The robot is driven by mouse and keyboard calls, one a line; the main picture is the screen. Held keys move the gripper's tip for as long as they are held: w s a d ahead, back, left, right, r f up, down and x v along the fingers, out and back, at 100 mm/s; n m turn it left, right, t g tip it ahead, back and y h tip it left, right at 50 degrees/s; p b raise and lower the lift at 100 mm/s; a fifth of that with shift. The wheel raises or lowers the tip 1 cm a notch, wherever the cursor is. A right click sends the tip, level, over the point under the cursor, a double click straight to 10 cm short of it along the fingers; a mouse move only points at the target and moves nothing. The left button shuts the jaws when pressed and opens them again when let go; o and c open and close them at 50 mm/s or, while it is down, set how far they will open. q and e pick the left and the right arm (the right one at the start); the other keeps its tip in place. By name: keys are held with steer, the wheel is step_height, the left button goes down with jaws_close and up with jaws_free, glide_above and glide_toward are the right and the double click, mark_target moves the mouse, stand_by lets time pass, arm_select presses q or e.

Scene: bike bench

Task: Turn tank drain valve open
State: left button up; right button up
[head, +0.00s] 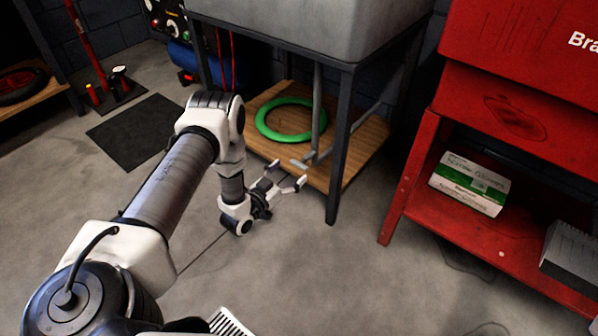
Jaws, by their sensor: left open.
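A grey tank (290,25) stands on a dark metal frame. A grey pipe (317,105) runs down under it to the wooden shelf, with grey bar-like parts at its lower end. I cannot make out a drain valve handle there. A blue cylinder, possibly an air tank (182,56), is partly hidden behind the frame, with a small red and black part (187,76) low on it. My left gripper (288,173) is open and empty at the shelf's front left edge, its fingers pointing toward the pipe's lower end. My right gripper is out of view.
A green ring (290,119) lies on the wooden shelf (359,160). The frame's front leg (338,150) stands just right of my left gripper. A red cabinet (425,150) with a green-and-white box (469,184) is at right.

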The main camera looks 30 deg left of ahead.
mark_target(297, 165)
arm_select(q)
steer(key=w+b, duration=0.1)
steer(key=w, duration=0.3)
steer(key=shift+w+d+f+b, duration=0.15)
steer(key=shift+d+f+b, duration=0.05)
steer(key=shift+b, duration=0.2)
steer(key=shift+w, duration=0.15)
steer(key=shift+r, duration=0.1)
steer(key=c, duration=1.2)
steer(key=shift+o, duration=0.2)
